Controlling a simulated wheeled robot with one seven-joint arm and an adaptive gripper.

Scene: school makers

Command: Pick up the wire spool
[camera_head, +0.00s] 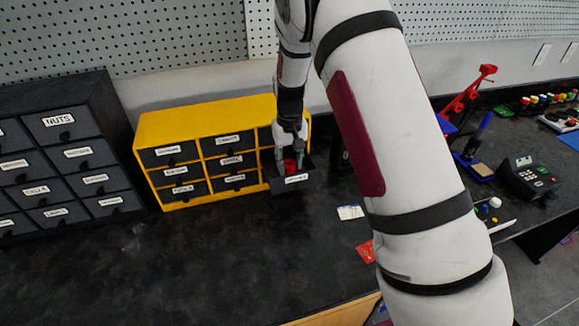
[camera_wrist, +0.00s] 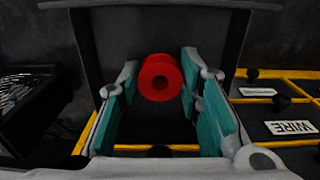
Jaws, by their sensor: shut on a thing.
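The red wire spool (camera_head: 290,166) is between the fingertips of my gripper (camera_head: 291,158), at the open drawer (camera_head: 284,187) of the yellow cabinet. In the wrist view the red spool (camera_wrist: 160,77) sits between the two teal-padded fingers of my gripper (camera_wrist: 161,80), with its round end and centre hole facing the camera. The fingers are shut on it. Drawer walls surround it in that view. Whether the spool still touches the drawer floor cannot be told.
The yellow cabinet (camera_head: 205,112) has several closed, labelled drawers beside the open one. A black drawer cabinet (camera_head: 91,97) stands to the left. My arm covers much of the right side. The dark bench top (camera_head: 170,260) is clear in front.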

